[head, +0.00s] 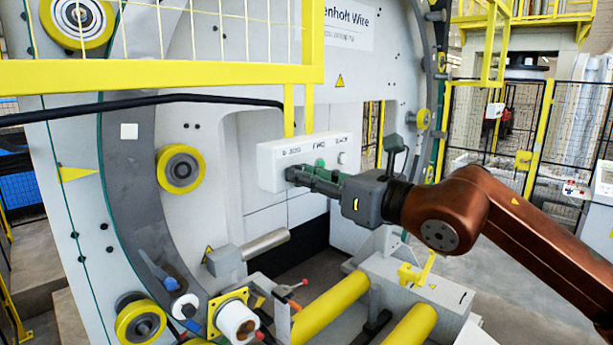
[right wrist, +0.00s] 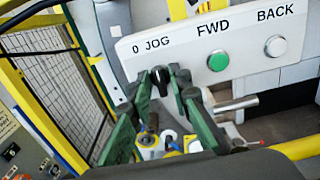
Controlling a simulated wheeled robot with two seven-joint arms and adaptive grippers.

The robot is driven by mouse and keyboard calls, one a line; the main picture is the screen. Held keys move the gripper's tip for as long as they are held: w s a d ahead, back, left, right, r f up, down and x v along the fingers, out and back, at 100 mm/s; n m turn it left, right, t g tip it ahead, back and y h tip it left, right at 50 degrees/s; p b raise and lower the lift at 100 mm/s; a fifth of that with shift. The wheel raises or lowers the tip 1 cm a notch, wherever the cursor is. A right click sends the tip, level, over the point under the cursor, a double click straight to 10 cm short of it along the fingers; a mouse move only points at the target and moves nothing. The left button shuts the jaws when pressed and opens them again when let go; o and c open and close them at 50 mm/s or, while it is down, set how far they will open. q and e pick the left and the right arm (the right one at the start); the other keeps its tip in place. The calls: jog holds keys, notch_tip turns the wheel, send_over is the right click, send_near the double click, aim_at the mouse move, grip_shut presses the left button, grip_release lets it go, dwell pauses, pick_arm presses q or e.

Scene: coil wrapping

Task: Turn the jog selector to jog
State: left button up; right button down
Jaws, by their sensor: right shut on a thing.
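The white control box (head: 268,170) hangs on the machine and also shows in the right wrist view (right wrist: 290,32), labelled 0 JOG, FWD and BACK. The black jog selector (right wrist: 160,77) is under the 0 JOG label. My right gripper (head: 294,175) reaches the box from the right; in the right wrist view its green fingers (right wrist: 163,84) stand either side of the selector, shut on it. Which mark the selector points at is hard to tell. In the head view the selector is hidden by the fingers. My left gripper is out of view.
A green FWD button (right wrist: 218,61) and a white BACK button (right wrist: 275,46) sit right of the selector. A yellow guard frame (head: 170,76) and a black cable (head: 150,100) run above left of the box. Yellow rollers (head: 332,305) lie below.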

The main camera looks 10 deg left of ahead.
jog(key=m+b, duration=0.8)
jog(key=b, duration=0.1)
jog(key=m+b, duration=0.8)
jog(key=m, duration=0.1)
jog(key=shift+w+f+m+b, duration=0.15)
jog(key=shift+f+m+b, duration=0.05)
jog(key=shift+m+b, duration=0.15)
jog(key=shift+d, duration=0.1)
dwell(0.3)
jog(key=c, duration=2.1)
grip_release()
jog(key=v, duration=1.2)
